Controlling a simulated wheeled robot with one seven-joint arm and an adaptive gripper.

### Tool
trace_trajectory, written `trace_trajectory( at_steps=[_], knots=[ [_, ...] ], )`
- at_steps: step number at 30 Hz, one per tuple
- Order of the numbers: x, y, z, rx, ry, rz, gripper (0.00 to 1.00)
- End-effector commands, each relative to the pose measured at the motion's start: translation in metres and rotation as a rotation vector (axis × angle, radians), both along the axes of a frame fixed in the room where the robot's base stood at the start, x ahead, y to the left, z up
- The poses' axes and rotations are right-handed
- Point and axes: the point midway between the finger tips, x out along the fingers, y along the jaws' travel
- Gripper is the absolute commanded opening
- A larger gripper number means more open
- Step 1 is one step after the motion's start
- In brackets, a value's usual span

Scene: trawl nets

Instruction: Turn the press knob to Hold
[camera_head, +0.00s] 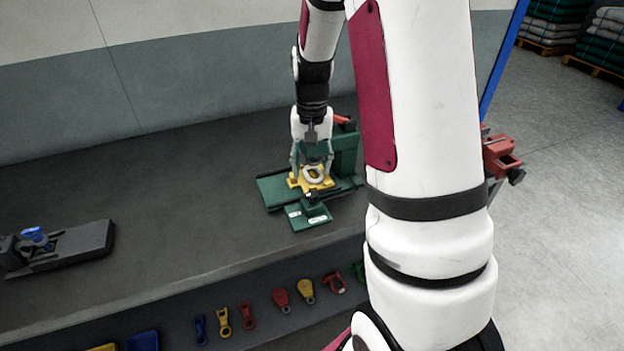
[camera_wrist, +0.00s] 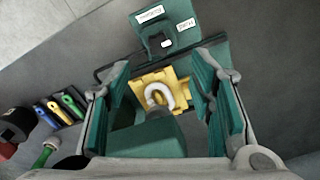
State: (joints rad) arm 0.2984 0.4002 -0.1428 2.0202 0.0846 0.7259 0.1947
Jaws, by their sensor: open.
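The green press (camera_head: 345,150) stands on the dark bench. Its small front panel (camera_head: 297,224) carries two white labels, too small to read surely. The panel is at the top of the wrist view (camera_wrist: 185,40), where a dark knob (camera_wrist: 152,45) with a white mark sits below the labels. Which label the knob points to, I cannot tell. My gripper (camera_head: 312,168) is open over the press's yellow plate (camera_head: 296,182), which holds a pale ring-shaped piece (camera_head: 314,173). In the wrist view my gripper's fingers (camera_wrist: 160,85) are spread apart, with the plate beyond them and the knob outside them.
A grey fixture with a blue part (camera_head: 85,243) lies at the bench's left. Several coloured pieces (camera_head: 281,298) sit along the front below the bench edge. A red vice-like device (camera_head: 500,155) is at the right.

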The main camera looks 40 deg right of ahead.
Motion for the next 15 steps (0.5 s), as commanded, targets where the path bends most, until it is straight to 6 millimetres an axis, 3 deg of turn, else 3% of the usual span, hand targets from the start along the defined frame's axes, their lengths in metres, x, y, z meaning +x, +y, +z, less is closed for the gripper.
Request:
trace_trajectory(
  at_steps=[6,15],
  knots=[
    [0.000,0.000,0.027,0.000,-0.001,0.000,0.49],
    [0.000,0.000,0.032,0.001,0.001,0.001,0.49]
  ],
)
